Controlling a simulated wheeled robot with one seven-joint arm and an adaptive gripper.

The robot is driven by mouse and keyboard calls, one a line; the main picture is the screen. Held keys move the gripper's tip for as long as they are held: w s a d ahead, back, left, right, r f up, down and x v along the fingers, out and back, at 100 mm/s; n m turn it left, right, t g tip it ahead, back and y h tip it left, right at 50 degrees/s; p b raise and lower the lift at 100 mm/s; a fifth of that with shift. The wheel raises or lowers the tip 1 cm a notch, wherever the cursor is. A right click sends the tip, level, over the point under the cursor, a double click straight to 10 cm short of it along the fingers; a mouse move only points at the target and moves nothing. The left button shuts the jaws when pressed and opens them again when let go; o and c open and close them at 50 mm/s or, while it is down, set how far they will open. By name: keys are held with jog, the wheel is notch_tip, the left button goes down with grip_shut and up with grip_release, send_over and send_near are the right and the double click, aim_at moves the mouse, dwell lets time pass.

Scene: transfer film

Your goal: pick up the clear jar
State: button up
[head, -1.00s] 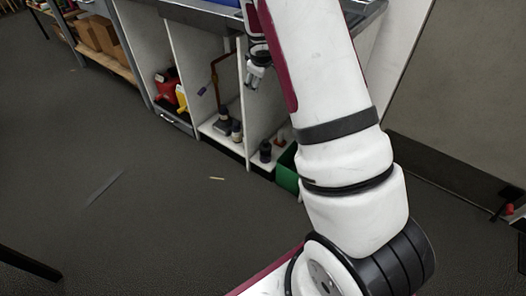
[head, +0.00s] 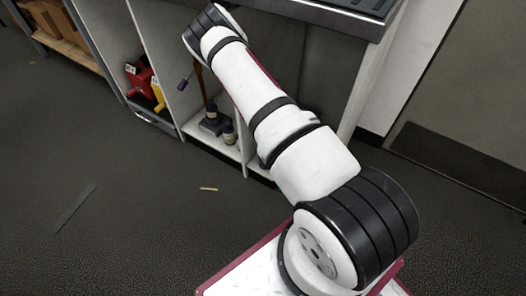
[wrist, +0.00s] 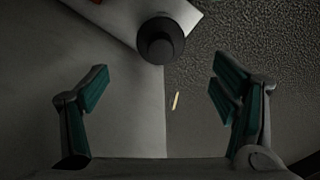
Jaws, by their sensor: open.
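I cannot make out a clear jar in either view. In the wrist view my gripper (wrist: 160,76) is open and empty, its two teal-padded fingers spread wide. A dark, round-topped bottle (wrist: 161,40) stands beyond the fingertips, near the top middle, seen from above at the edge of a pale shelf (wrist: 118,15). I cannot tell its contents. In the head view my arm reaches to the upper left, and my gripper is hidden there.
Upright panels divide the cubbies. A small tan strip (head: 209,189) lies on the open dark floor, and also shows in the wrist view (wrist: 175,101).

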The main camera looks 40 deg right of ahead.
notch_tip(320, 180, down, 9)
jog(key=b, duration=0.3)
jog(key=shift+d, duration=0.1)
jog(key=f+b, duration=0.1)
jog(key=f, duration=0.1)
jog(key=f+b, duration=0.2)
jog(key=shift+s+d+f, duration=0.1)
jog(key=shift+s, duration=0.1)
jog(key=shift+f+b, duration=0.3)
jog(key=shift+f, duration=0.1)
